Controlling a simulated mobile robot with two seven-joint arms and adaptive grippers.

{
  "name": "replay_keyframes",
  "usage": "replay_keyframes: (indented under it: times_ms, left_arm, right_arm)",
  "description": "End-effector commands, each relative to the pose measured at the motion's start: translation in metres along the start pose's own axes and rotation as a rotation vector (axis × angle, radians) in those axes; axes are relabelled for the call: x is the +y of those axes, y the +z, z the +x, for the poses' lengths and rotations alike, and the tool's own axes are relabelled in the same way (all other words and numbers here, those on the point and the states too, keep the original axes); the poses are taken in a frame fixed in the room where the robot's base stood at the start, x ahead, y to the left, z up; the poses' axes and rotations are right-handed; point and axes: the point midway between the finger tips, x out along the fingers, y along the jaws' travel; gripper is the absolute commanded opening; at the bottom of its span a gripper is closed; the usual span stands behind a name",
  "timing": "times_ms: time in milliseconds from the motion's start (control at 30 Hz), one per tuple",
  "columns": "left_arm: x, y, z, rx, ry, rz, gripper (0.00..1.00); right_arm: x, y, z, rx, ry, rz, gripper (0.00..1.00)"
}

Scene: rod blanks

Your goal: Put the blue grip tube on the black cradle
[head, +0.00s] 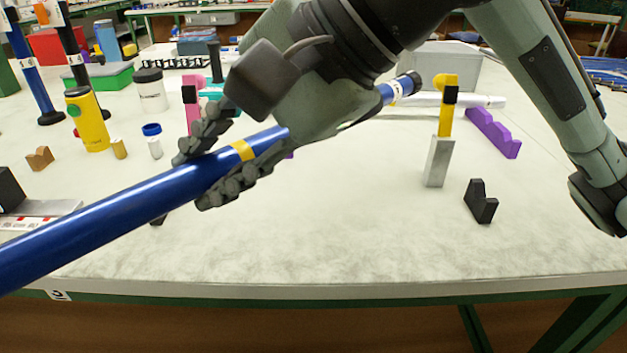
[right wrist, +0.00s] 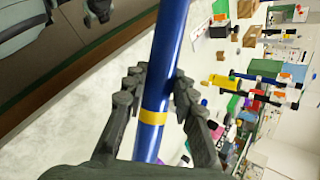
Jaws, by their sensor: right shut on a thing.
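The blue grip tube (head: 120,215) is long, with a yellow band and a dark end cap. It slants from the lower left edge of the head view up to the right, above the table. My right gripper (head: 205,175) is shut around it near the yellow band; the right wrist view also shows the tube (right wrist: 168,60) between the fingers. One black cradle piece (head: 481,201), with a notched top, stands on the table right of the gripper. A small dark piece (head: 158,219) shows partly below the tube, mostly hidden.
A yellow notched piece (head: 445,112) on a pale block stands left of the black piece. A purple cradle (head: 493,133) lies behind. A yellow bottle (head: 88,120), a white jar (head: 150,90) and upright rods (head: 32,75) stand left. The front middle of the table (head: 340,230) is clear.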

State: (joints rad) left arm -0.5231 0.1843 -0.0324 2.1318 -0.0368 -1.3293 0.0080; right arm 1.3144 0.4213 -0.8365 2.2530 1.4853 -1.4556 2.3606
Motion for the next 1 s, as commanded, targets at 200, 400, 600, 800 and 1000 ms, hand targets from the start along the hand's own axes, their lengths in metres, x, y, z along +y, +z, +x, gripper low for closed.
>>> replay_keyframes:
  times_ms: [200,400,600,800,1000]
  left_arm:
    - [0.000,0.003,-0.004,-0.007,-0.004,0.002,0.50]
    - [-0.001,0.003,-0.019,-0.001,-0.009,0.001,0.50]
    - [-0.003,0.000,-0.029,0.006,-0.014,-0.001,0.50]
    - [-0.004,0.001,-0.029,0.002,-0.017,-0.001,0.50]
    - [-0.009,-0.002,-0.049,0.019,-0.029,-0.002,0.50]
  right_arm:
    - [0.014,-0.051,0.006,0.002,0.001,0.012,0.00]
    - [0.025,-0.100,0.011,0.001,0.000,0.008,0.00]
    - [0.030,-0.125,0.013,0.001,-0.002,0.002,0.00]
    - [0.041,-0.132,0.023,-0.001,0.001,0.002,0.00]
    - [0.057,-0.139,0.041,0.000,0.000,0.001,0.00]
